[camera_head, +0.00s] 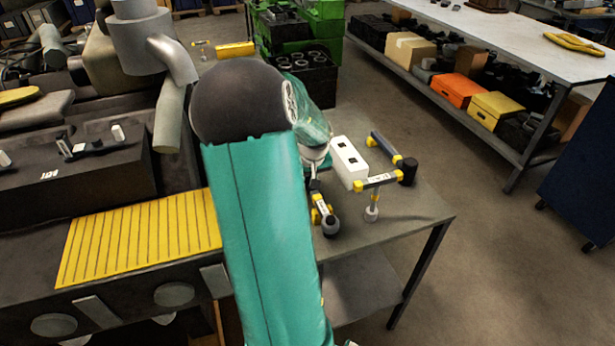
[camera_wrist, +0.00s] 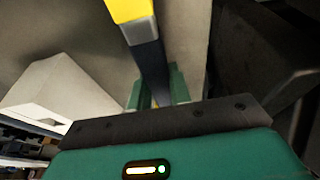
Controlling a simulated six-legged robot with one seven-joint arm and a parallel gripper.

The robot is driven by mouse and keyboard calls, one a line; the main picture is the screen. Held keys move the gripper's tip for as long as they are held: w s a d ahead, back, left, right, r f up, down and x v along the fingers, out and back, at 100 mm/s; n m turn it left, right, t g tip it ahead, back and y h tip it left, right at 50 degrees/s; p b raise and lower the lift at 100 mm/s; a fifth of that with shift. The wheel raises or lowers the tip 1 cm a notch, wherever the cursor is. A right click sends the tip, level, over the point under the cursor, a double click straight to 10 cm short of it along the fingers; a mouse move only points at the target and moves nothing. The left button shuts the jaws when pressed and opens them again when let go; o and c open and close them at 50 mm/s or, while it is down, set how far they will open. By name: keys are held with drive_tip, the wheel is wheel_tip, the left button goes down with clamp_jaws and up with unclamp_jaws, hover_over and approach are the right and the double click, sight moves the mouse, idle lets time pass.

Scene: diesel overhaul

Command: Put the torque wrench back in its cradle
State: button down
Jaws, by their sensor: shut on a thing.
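My gripper (camera_wrist: 158,92) has its green fingers shut on a dark bar with a yellow end, which appears to be the torque wrench (camera_wrist: 150,55). In the head view my arm hides most of the gripper. A dark and yellow tool with a round end, probably this wrench (camera_head: 322,211), shows just right of my arm over the near part of the grey table (camera_head: 422,207). A stand with a yellow-ended crossbar (camera_head: 377,182) on a post with a round foot is to its right. It may be the cradle, but I cannot tell for sure.
A white block (camera_head: 348,162) with dark square openings stands on the table; it also shows in the wrist view (camera_wrist: 60,92). Behind the stand are a dark yellow-ended bar (camera_head: 383,144) and a black cylinder (camera_head: 407,171). The table's right end is clear. A yellow slatted panel (camera_head: 140,235) lies left.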

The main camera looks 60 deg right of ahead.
drive_tip(key=shift+f, duration=0.4)
drive_tip(key=c, duration=1.2)
unclamp_jaws()
drive_tip(key=v, duration=1.4)
drive_tip(key=shift+f, duration=0.1)
